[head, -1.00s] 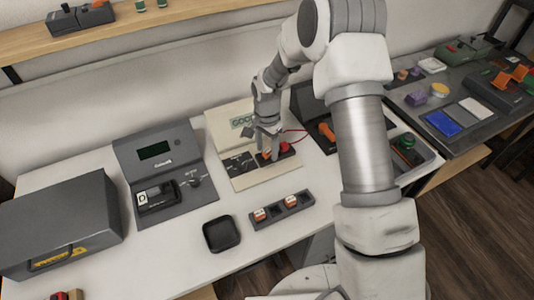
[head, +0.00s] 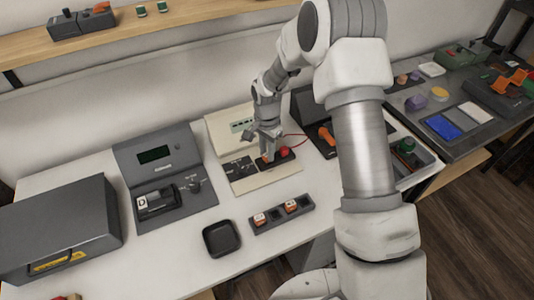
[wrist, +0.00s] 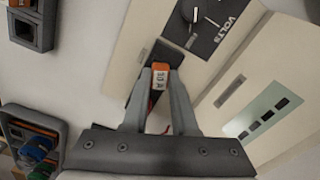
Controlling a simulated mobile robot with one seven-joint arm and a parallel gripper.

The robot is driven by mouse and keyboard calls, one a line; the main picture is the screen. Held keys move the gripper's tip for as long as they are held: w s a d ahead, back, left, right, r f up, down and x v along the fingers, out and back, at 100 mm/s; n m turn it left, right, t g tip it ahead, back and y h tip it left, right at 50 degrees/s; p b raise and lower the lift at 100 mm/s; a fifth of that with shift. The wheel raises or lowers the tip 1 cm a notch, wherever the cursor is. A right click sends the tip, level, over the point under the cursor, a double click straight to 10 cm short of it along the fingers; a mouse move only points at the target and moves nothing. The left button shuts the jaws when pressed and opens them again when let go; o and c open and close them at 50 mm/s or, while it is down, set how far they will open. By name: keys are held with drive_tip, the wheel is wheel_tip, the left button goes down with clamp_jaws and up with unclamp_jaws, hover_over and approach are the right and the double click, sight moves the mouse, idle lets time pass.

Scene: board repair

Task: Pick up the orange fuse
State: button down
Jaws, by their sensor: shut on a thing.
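The orange fuse (wrist: 160,78), with a white "10 A" label, is between the two fingertips of my gripper (wrist: 160,73) in the wrist view. The fingers are shut on it, one on each side. In the head view my gripper (head: 267,150) is over the dark block on the cream meter unit (head: 284,185), beside a red knob (head: 284,152). The fuse's lower end is hidden, so I cannot tell whether it still sits in the block.
A dark rack (head: 270,226) with two orange-and-white fuses stands in front. A black square tray (head: 221,238) is left of it. A grey tester (head: 165,160) stands left of the meter unit. Red wires run right from the block. White table is clear between these.

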wheel_tip(320, 180, up, 4)
drive_tip(key=shift+r, duration=0.1)
drive_tip(key=s+d+r, duration=0.4)
drive_tip(key=d+r, duration=0.2)
drive_tip(key=d, duration=0.4)
drive_tip(key=shift+s+d+r+p, duration=0.25)
drive_tip(key=shift+s+d+p, duration=0.05)
drive_tip(key=shift+d+p, duration=0.1)
